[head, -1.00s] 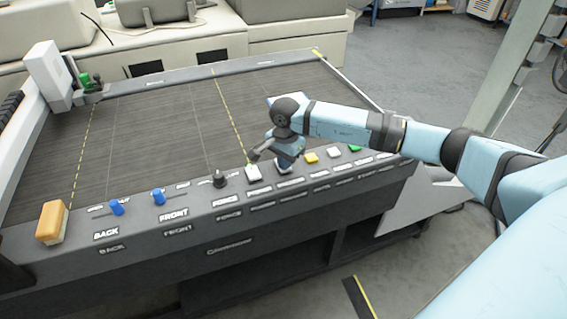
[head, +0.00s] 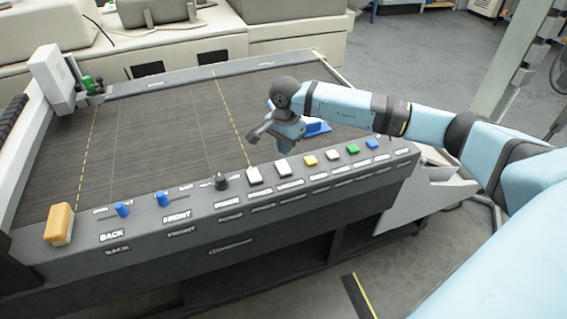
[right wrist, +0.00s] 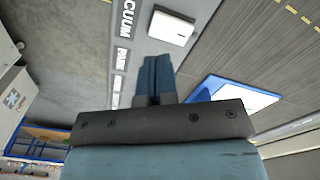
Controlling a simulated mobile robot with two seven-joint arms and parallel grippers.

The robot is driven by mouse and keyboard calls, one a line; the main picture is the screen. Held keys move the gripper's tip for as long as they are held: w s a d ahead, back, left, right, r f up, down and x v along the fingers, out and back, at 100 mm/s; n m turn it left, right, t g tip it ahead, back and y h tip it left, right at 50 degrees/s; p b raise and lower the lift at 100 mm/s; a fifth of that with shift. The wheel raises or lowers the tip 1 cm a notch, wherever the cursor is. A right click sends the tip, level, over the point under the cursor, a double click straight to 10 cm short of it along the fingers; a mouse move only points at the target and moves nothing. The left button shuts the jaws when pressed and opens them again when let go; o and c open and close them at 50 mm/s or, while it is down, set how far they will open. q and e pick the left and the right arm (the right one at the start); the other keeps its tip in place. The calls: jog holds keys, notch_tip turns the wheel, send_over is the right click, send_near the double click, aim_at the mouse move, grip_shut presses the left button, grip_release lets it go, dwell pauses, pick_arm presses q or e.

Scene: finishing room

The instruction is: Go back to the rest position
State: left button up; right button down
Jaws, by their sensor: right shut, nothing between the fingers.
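My right arm reaches in from the right in the head view, over the front part of a machine with a dark ribbed bed (head: 150,125). My right gripper (head: 254,136) hangs above the bed, just behind the white buttons (head: 254,175) of the control panel (head: 235,208), and appears clear of them. In the right wrist view its blue fingers (right wrist: 157,75) are together with nothing between them. A white button (right wrist: 170,26) beside the label ending in "VACUUM" lies beyond the fingertips. My left gripper is not in view.
A blue and white flat object (head: 318,129) lies on the bed behind my gripper. Yellow (head: 310,160), green (head: 353,149) and blue (head: 372,144) buttons line the panel. An orange block (head: 59,224) sits at the left end. Open floor is at the right.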

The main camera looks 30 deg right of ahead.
dwell(0.4)
jog(key=s+a+f+y, duration=0.1)
jog(key=a, duration=0.2)
jog(key=s+a+f+m+y, duration=0.1)
jog(key=a+y, duration=0.1)
jog(key=a, duration=0.2)
jog(key=s+a+f+y, duration=0.1)
jog(key=s+a, duration=0.1)
jog(key=a, duration=0.1)
jog(key=shift+a+f+g+y+p, duration=0.2)
jog(key=shift+f+g+y+p, duration=0.1)
jog(key=shift+g+y, duration=0.1)
jog(key=s+a+r+m+t+y+p, duration=0.1)
jog(key=s+a+r+m+t+y, duration=0.2)
jog(key=a+m+y, duration=0.5)
jog(key=s+a+r+m+t+y+p, duration=0.1)
jog(key=s+a+m+t+y, duration=0.3)
jog(key=a+m, duration=0.55)
jog(key=s+d+f+m+t+h+p, duration=0.1)
jog(key=s+d+f+m+h, duration=0.4)
jog(key=m, duration=1.3)
jog(key=s+d+f+m+t+h, duration=0.3)
jog(key=s+d+f+m+h, duration=0.3)
jog(key=s+f+m, duration=0.5)
jog(key=m+h, duration=0.2)
jog(key=m, duration=0.5)
jog(key=shift+t+h+p, duration=0.3)
jog(key=shift+t+p, duration=0.1)
